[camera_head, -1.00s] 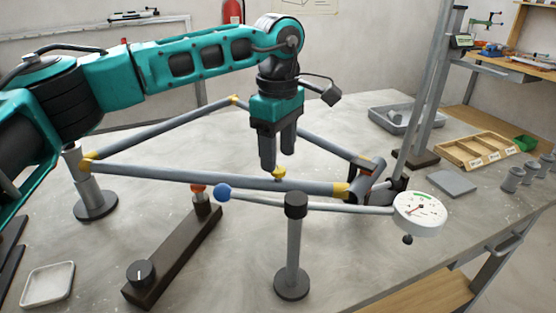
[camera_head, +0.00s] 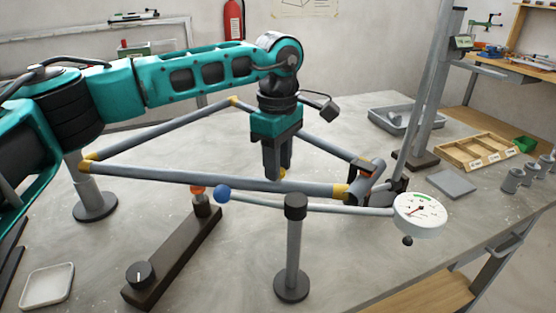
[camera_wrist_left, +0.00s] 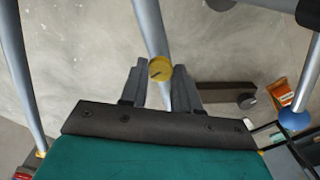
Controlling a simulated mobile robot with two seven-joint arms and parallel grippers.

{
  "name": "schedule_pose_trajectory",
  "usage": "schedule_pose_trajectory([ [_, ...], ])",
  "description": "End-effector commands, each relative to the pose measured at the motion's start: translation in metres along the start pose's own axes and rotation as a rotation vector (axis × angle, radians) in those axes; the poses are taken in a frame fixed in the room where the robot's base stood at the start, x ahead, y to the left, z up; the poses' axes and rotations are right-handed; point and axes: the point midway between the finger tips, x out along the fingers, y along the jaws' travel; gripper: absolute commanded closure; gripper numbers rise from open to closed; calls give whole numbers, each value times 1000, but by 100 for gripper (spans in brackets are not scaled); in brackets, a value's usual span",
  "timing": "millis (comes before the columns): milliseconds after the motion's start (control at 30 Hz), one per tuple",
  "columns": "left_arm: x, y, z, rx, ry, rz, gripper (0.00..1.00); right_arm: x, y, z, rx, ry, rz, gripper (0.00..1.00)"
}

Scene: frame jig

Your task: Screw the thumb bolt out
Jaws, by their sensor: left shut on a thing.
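The yellow thumb bolt (camera_head: 283,174) stands on the near grey tube of the frame (camera_head: 215,177). My left gripper (camera_head: 277,173) points straight down over this tube and is shut on the bolt, hiding most of it in the head view. In the left wrist view the bolt's round yellow head (camera_wrist_left: 159,69), with a dark line across it, shows between the two fingers of the gripper (camera_wrist_left: 160,66). The frame has yellow corner joints and rests on a round-footed post (camera_head: 95,204) at the left. My right gripper is not in view.
A lever with a blue ball (camera_head: 222,193) runs on a black-topped post (camera_head: 293,250) in front of the tube, towards a white dial gauge (camera_head: 419,213). A dark bar with a knob (camera_head: 140,273) lies at front left. Trays stand at the back right.

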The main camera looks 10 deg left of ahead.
Motion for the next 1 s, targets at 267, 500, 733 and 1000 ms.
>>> schedule_pose_trajectory([
  [267,0,0,0,-3,0,-1,100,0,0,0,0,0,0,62],
  [500,0,0,0,-68,0,-1,100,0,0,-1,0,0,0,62],
  [733,0,0,0,-226,0,-1,100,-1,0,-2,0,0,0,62],
  [1000,0,0,0,-480,1,1,100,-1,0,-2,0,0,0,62],
])
